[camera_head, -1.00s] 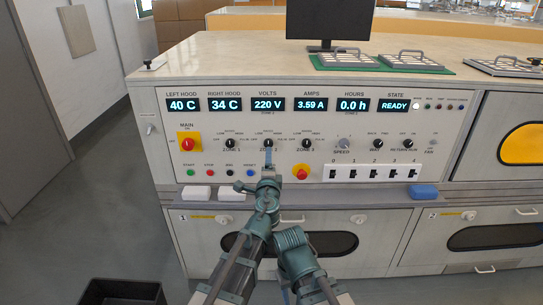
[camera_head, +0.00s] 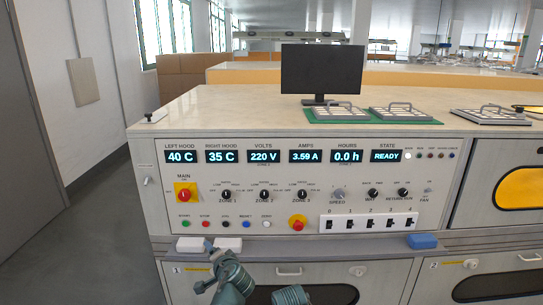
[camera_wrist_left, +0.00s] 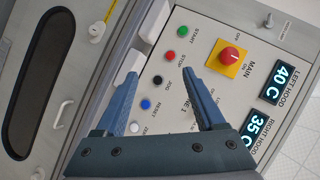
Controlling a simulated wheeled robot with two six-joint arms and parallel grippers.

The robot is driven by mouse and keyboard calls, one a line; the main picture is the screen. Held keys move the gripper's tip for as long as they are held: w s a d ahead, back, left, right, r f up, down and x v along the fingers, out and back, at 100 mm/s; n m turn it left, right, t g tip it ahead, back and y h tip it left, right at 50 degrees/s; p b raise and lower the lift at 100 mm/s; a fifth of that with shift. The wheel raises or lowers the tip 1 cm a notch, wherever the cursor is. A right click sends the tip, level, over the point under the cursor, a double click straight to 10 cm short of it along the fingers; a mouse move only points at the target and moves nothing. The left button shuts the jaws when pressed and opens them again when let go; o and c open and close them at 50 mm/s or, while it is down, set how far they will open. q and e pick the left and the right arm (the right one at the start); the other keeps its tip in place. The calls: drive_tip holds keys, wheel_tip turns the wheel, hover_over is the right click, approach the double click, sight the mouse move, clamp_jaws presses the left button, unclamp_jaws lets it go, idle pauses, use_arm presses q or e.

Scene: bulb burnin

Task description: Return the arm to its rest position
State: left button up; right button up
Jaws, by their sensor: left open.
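My left gripper (camera_head: 211,250) is low in the head view, in front of the ledge under the control panel (camera_head: 340,178). In the left wrist view the same gripper (camera_wrist_left: 159,74) has its two blue fingers apart, with nothing between them. The panel's buttons and the red main switch (camera_wrist_left: 232,55) show beyond the fingertips. Another teal arm part (camera_head: 291,295) of mine shows at the bottom edge of the head view. My right gripper cannot be made out.
White blocks (camera_head: 190,244) and a blue block (camera_head: 422,241) lie on the ledge. A monitor (camera_head: 321,70) and metal racks (camera_head: 400,112) stand on the bench top. Cabinet doors with handles (camera_head: 288,271) are below. Open floor (camera_head: 95,235) lies at the left.

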use_arm(q)
drive_tip(key=s+a+f+n+g+h, duration=0.2)
drive_tip(key=s+f+n+g+h, duration=0.2)
drive_tip(key=s+f+n+g, duration=0.7)
drive_tip(key=s+d+f+m+g+h, duration=0.1)
drive_tip(key=s+d+f+m, duration=0.1)
drive_tip(key=s+d+m, duration=0.85)
drive_tip(key=s+d+r+n+p, duration=0.1)
drive_tip(key=r+p, duration=0.8)
drive_tip(key=s+d+r+n+p, duration=0.1)
drive_tip(key=d+r+n+p, duration=0.1)
drive_tip(key=r+p, duration=0.6)
drive_tip(key=shift+s+r+p, duration=0.3)
drive_tip(key=shift+r+p, duration=0.1)
drive_tip(key=shift+p, duration=0.15)
